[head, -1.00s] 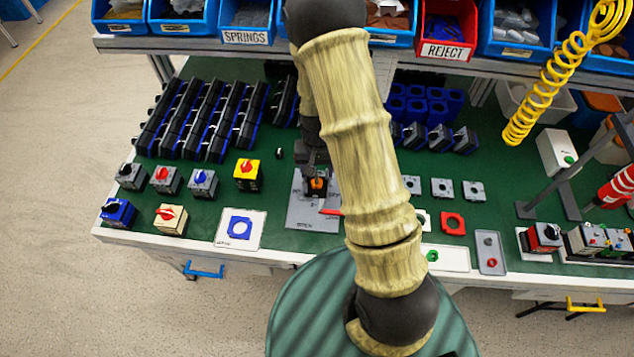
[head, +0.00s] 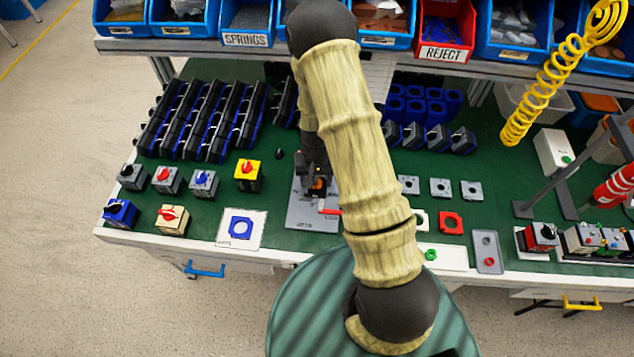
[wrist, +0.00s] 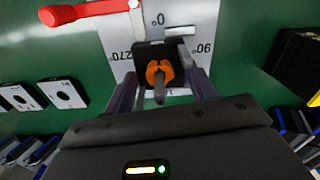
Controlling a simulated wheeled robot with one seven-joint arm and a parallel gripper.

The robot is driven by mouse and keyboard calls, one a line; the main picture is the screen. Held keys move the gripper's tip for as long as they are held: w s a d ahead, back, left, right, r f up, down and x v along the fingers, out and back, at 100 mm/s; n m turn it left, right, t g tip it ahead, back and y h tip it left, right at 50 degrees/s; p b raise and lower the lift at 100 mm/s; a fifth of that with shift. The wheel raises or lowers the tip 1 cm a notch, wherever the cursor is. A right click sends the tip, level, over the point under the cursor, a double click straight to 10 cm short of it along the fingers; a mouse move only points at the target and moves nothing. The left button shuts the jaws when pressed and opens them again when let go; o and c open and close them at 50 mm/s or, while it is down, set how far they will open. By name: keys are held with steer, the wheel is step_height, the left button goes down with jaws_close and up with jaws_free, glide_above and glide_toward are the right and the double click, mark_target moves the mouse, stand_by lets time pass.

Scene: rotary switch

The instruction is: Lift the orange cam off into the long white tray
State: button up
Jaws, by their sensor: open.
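The orange cam (wrist: 158,74) sits on a dark square block (wrist: 152,52) on the grey angle-marked plate (wrist: 118,52). A dark shaft stands up through its middle. My gripper (wrist: 160,86) is open, with one finger on each side of the cam; I cannot tell whether they touch it. In the head view the cam (head: 318,184) is partly covered by my gripper (head: 317,177). The long white tray (head: 456,259) lies at the bench front, right of my arm, with a green ring in it; my arm hides its left part.
A red lever (head: 330,212) sticks out beside the plate. A white card with a blue frame (head: 240,229) lies to the left. A red square frame (head: 451,222) and a small grey tray (head: 486,250) lie near the white tray. Several switches stand at left.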

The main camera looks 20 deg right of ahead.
steer(key=c, duration=1.2)
steer(key=shift+r, duration=0.15)
step_height(320, 180, up, 10)
steer(key=shift+f+b, duration=0.1)
steer(key=shift+b, duration=0.5)
step_height(320, 180, up, 8)
steer(key=p, duration=0.7)
steer(key=shift+r, duration=0.25)
stand_by(0.9)
